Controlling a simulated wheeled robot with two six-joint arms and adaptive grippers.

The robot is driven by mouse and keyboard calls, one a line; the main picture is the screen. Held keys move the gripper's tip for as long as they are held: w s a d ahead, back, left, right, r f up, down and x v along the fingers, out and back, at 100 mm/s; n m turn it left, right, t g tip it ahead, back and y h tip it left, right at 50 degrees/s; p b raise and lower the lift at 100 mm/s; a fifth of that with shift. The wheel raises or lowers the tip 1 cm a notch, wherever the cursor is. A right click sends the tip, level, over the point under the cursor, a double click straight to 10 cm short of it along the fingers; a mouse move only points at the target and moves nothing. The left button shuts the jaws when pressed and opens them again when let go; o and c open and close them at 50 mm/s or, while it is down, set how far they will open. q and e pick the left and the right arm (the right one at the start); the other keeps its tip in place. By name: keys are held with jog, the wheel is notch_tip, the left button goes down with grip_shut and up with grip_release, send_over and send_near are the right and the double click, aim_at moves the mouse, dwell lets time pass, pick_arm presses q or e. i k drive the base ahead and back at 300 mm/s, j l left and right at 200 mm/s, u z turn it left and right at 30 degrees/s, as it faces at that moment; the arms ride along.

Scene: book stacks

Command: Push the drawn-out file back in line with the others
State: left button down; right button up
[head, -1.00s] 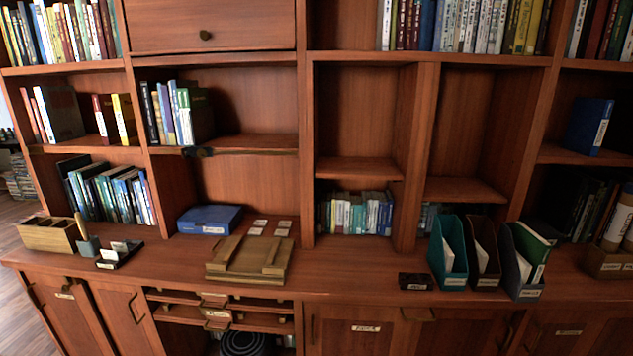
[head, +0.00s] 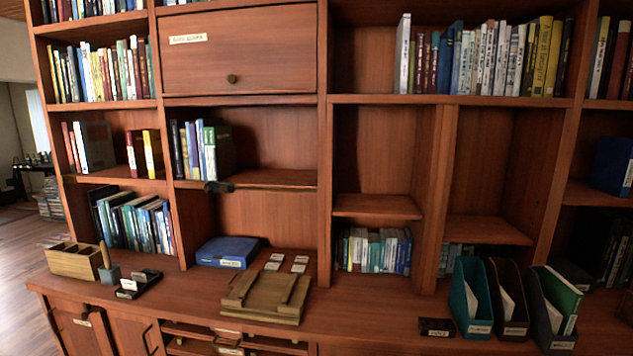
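Three magazine files stand side by side on the counter at the lower right of the head view: a teal one (head: 465,307), a dark brown one (head: 512,312) and a dark blue-grey one (head: 545,322). The blue-grey file's front and label sit lower in the picture, closer to the counter's front edge, than the other two. It holds a green book or folder (head: 562,299). The teal and brown files hold pale papers. Neither of my grippers is in view.
A small dark labelled box (head: 436,327) stands left of the teal file. A wooden stand (head: 266,297), a blue box (head: 227,252) and a wooden organiser (head: 74,262) are further left. Bare counter (head: 365,307) lies between the stand and the dark box. Bookshelves (head: 375,206) rise behind.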

aim_at(545, 320)
jog(key=z, duration=1.3)
